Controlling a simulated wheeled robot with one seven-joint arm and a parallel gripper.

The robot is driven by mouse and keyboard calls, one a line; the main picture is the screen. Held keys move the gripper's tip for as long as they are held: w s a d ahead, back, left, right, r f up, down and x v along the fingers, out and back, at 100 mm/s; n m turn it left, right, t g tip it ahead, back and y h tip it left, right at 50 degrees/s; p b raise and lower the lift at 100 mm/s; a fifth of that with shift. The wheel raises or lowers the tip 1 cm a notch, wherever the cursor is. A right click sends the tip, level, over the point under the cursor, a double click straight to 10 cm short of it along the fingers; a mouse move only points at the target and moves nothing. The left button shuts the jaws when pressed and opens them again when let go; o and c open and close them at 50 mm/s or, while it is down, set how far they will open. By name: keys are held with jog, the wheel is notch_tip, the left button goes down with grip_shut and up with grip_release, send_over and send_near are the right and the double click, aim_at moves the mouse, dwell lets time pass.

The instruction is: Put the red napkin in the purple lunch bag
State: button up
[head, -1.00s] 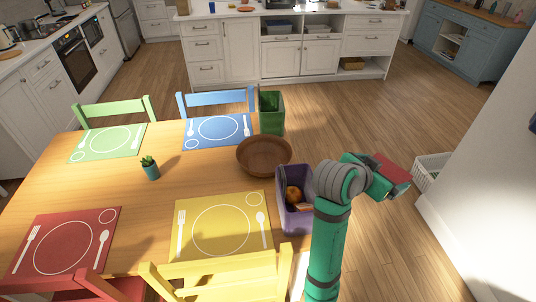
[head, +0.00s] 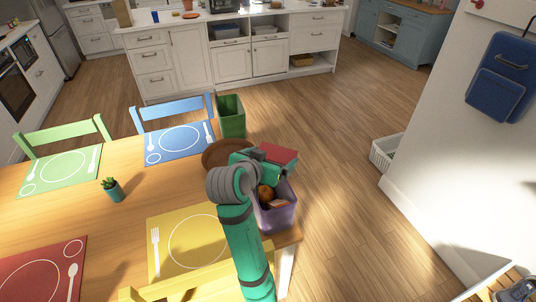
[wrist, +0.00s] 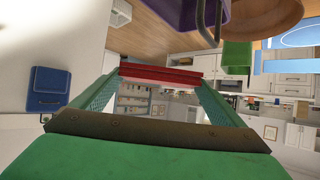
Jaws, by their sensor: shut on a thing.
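The red napkin (head: 280,153) is a folded block in my gripper (head: 262,160), held in the air just above and behind the purple lunch bag in the head view. In the wrist view the napkin (wrist: 160,75) spans the gap between the fingertips of my gripper (wrist: 160,84). The purple lunch bag (head: 277,218) stands open at the table's right end, with an orange fruit and another item inside. My arm hides part of its left side. In the wrist view part of the bag (wrist: 178,12) and its handle show at the top.
A brown bowl (head: 212,154) is behind my wrist, partly hidden. A green bin (head: 231,117) stands beyond the table. A small potted plant (head: 113,190) and placemats, including a yellow one (head: 165,245), lie left. Floor to the right is clear up to a white basket (head: 384,155).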

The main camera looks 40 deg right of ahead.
jog(key=shift+f, duration=2.15)
jog(key=o, duration=0.7)
jog(key=v, duration=1)
jog(key=shift+s+a+r, duration=0.1)
jog(key=shift+s+a, duration=0.15)
jog(key=shift+a, duration=0.05)
